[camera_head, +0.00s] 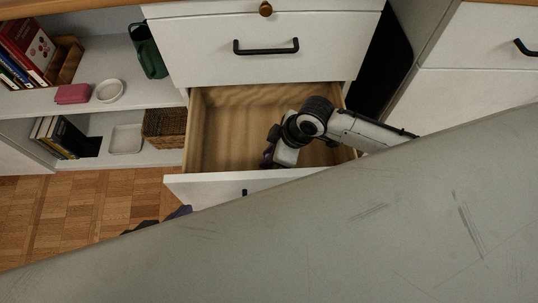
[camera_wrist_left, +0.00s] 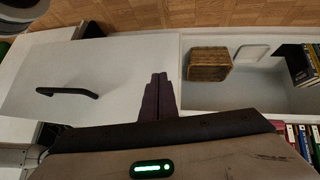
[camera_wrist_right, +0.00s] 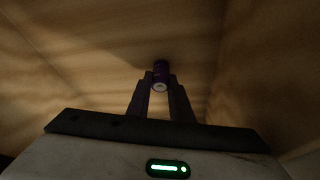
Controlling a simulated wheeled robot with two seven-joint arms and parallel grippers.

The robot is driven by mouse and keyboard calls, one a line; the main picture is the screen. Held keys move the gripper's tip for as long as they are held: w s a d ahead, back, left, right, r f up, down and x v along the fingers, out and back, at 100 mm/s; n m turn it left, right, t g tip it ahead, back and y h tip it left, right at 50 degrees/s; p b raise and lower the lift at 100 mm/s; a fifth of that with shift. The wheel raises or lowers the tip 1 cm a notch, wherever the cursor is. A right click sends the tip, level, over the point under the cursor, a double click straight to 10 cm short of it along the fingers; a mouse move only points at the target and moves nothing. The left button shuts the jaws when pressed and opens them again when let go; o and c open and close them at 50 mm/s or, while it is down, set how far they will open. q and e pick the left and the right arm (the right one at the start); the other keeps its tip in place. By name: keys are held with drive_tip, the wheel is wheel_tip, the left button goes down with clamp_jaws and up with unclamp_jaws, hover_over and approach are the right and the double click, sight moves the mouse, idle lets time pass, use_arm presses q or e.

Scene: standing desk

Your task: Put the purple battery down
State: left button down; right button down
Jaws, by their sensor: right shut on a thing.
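The purple battery (camera_wrist_right: 160,72) shows in the right wrist view, upright or nearly so between the fingertips of my right gripper (camera_wrist_right: 160,88), with its pale end toward the camera. My right gripper is shut on it, inside the open wooden drawer (camera_head: 232,104). In the head view my right gripper (camera_head: 268,158) points down near the drawer's front; the battery cannot be made out there. Whether the battery touches the drawer floor is unclear. My left gripper (camera_wrist_left: 158,92) is shut and empty, in front of the white furniture; in the head view only a dark purple part shows past the grey surface.
A grey surface (camera_head: 400,220) covers the lower part of the head view. The shelves at left hold books (camera_head: 28,50), a pink box (camera_head: 73,94), a white bowl (camera_head: 110,91) and a wicker basket (camera_head: 165,128). The drawer's left side is free.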

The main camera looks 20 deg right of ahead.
drive_tip(key=shift+f, duration=0.1)
drive_tip(key=c, duration=1.6)
unclamp_jaws()
